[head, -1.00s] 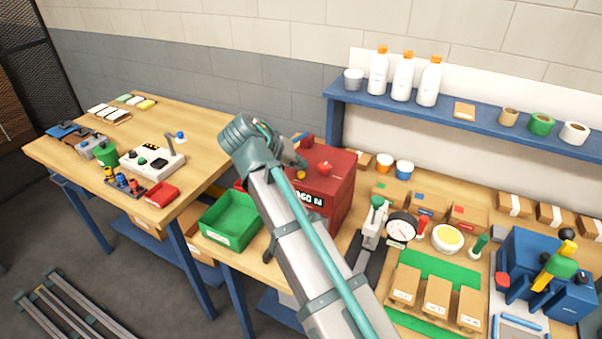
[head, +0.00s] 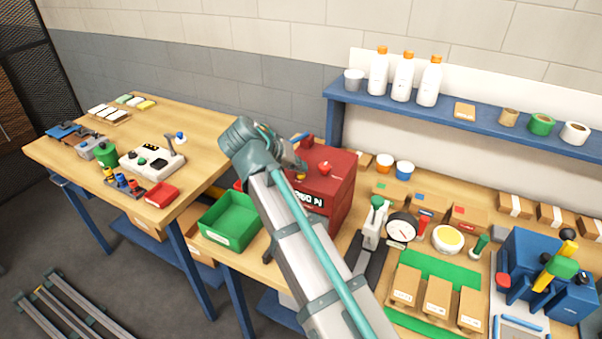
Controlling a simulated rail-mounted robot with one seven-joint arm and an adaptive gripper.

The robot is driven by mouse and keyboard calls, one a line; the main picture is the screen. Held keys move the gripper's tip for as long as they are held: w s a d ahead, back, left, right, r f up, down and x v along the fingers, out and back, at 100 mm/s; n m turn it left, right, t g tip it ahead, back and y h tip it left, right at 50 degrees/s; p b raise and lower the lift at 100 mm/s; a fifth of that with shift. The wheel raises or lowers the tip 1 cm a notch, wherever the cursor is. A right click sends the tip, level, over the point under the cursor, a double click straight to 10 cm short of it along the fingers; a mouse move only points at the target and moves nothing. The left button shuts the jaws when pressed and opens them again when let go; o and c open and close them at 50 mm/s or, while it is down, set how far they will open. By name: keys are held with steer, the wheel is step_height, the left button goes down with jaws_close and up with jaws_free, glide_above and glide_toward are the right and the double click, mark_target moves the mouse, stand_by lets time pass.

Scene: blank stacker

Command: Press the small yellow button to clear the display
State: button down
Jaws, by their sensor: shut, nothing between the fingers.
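The red machine (head: 338,195) stands on the bench in the middle of the head view. On its top are a small yellow button (head: 300,177) and a red knob (head: 325,168). The dark display (head: 310,201) on its front shows white characters ending in N, partly covered by my arm. My gripper (head: 302,166) is shut and empty, its tip right at the yellow button and covering part of it. I cannot tell whether it touches the button.
A green bin (head: 230,219) stands left of the machine. A blue shelf (head: 480,115) with bottles runs along the wall behind. A second table (head: 205,125) with tools is at left.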

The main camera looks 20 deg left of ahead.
mark_target(299, 174)
steer(key=shift+f, duration=0.25)
steer(key=shift+r, duration=0.15)
stand_by(0.4)
steer(key=shift+r+p, duration=0.45)
steer(key=shift+r, duration=0.35)
steer(key=shift+r, duration=0.1)
steer(key=shift+r+p, duration=1.5)
steer(key=shift+r, duration=0.95)
steer(key=shift+d+f, duration=0.1)
